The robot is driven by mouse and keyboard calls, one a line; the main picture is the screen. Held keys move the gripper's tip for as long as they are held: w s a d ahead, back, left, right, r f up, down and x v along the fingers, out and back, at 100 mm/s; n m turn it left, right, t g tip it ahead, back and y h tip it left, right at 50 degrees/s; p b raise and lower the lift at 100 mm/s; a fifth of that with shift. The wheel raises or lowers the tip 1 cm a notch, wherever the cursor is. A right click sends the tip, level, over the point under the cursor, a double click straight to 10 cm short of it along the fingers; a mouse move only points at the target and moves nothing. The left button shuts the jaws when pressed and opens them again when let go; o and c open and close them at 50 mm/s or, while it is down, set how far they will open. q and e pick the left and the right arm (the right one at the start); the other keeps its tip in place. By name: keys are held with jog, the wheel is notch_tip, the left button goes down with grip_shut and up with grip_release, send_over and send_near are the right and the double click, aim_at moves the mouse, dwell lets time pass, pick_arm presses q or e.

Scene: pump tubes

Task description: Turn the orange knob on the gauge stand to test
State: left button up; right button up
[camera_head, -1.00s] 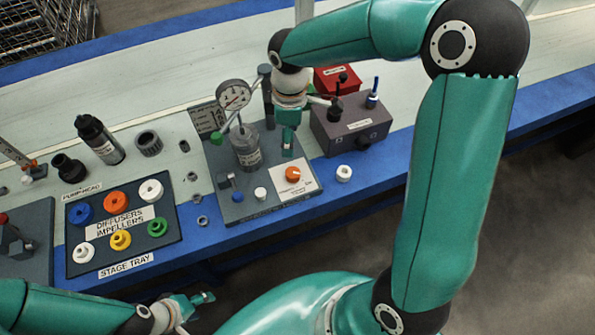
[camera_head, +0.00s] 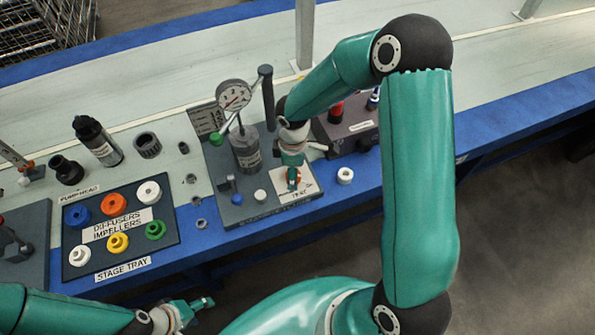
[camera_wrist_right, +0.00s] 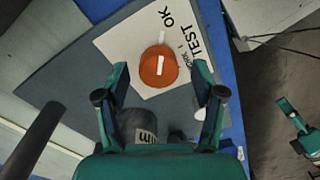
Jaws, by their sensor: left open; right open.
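The gauge stand (camera_head: 238,212) has a grey base, a round dial gauge (camera_head: 233,95) and a grey canister (camera_head: 245,150). Its orange knob (camera_wrist_right: 158,67) sits on a white label plate marked OK and TEST, with a white line across its top. In the head view the knob is mostly hidden behind my right gripper (camera_head: 293,179). In the right wrist view that gripper (camera_wrist_right: 162,72) is open, its fingers on either side of the knob; contact cannot be told. My left gripper (camera_head: 200,302) is open and empty at the bottom, away from the stand.
A stage tray (camera_head: 172,245) with several coloured rings lies left of the stand. A dark box (camera_head: 350,143) with plugs is behind my right arm. A white ring (camera_head: 345,175) lies right of the stand.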

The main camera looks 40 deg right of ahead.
jog(key=shift+f, duration=0.65)
